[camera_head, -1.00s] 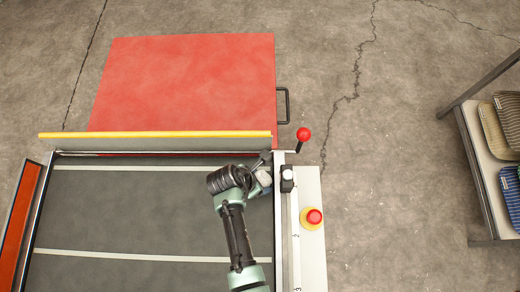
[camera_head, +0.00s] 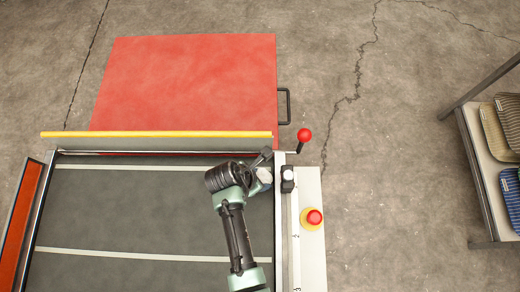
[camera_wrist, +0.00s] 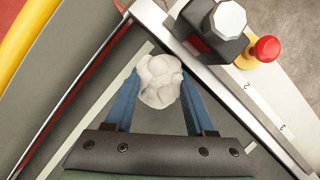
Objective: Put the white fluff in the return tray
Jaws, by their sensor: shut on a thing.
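The white fluff (camera_wrist: 160,84) is a lumpy pale ball between the two blue fingers of my gripper (camera_wrist: 158,78) in the wrist view. My gripper is shut on it. In the head view the fluff (camera_head: 264,176) is a small pale patch at my gripper, over the right edge of the dark belt (camera_head: 130,215). I cannot tell its height above the belt. No thing in view is clearly marked as the return tray.
A yellow-topped bar (camera_head: 160,134) crosses the far end of the belt, with a red panel (camera_head: 190,80) beyond. A black knob block (camera_head: 288,180) and a red button (camera_head: 314,217) sit on the right rail. A shelf (camera_head: 478,165) with patterned cloths stands far right.

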